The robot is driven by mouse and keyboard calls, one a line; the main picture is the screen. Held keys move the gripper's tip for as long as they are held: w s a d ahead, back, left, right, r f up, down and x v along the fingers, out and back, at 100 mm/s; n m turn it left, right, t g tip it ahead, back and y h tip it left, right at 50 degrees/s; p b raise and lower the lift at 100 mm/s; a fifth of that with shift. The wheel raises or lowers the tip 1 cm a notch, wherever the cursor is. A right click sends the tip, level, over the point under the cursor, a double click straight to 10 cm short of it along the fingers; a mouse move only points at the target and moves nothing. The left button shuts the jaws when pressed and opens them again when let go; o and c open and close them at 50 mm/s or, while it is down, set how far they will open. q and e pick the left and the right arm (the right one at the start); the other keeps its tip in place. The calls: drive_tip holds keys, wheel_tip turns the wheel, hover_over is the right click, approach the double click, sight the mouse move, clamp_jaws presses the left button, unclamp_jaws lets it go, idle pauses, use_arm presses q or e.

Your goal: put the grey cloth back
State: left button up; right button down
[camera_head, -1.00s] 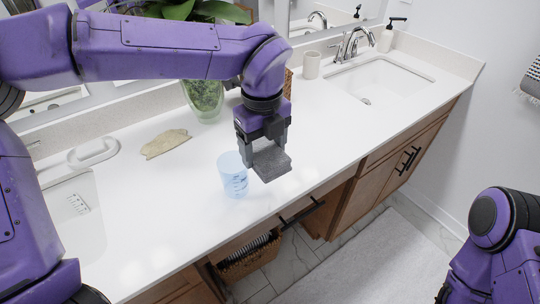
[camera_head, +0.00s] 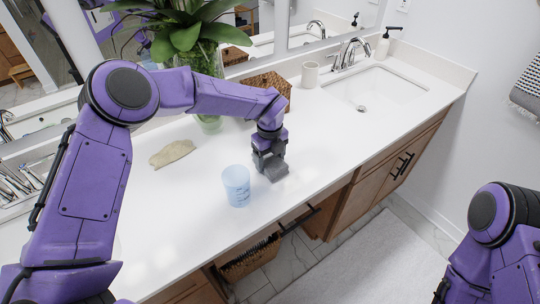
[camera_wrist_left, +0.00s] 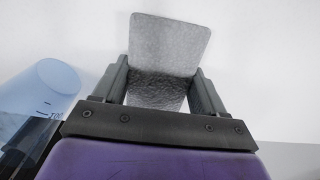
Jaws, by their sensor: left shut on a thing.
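My left gripper (camera_head: 268,162) is shut on the grey cloth (camera_head: 275,172), a small folded grey piece, at the white counter, right of the blue cup. I cannot tell whether the cloth touches the counter. In the left wrist view the cloth (camera_wrist_left: 168,48) sticks out between the two fingers (camera_wrist_left: 160,88). My right gripper is not in view; only part of my right arm shows at the lower right of the head view.
A translucent blue cup (camera_head: 236,186) stands close left of the left gripper. A beige object (camera_head: 172,153) lies farther left. A potted plant (camera_head: 185,30), a wicker basket (camera_head: 268,88) and a beige tumbler (camera_head: 310,74) stand behind. Counter right of the gripper is clear up to the sink (camera_head: 372,88).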

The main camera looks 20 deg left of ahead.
sight(270, 159)
use_arm(q)
drive_tip(key=shift+f+b, duration=0.3)
drive_tip(key=shift+b, duration=0.05)
drive_tip(key=o, duration=1.1)
drive_tip(key=shift+r, duration=0.1)
drive_tip(key=shift+r+p, duration=0.3)
drive_tip(key=shift+p, duration=0.1)
drive_tip(key=shift+w+r+b, duration=0.1)
drive_tip(key=shift+r+b, duration=0.25)
wheel_tip(270, 159, up, 11)
drive_tip(key=b, duration=0.2)
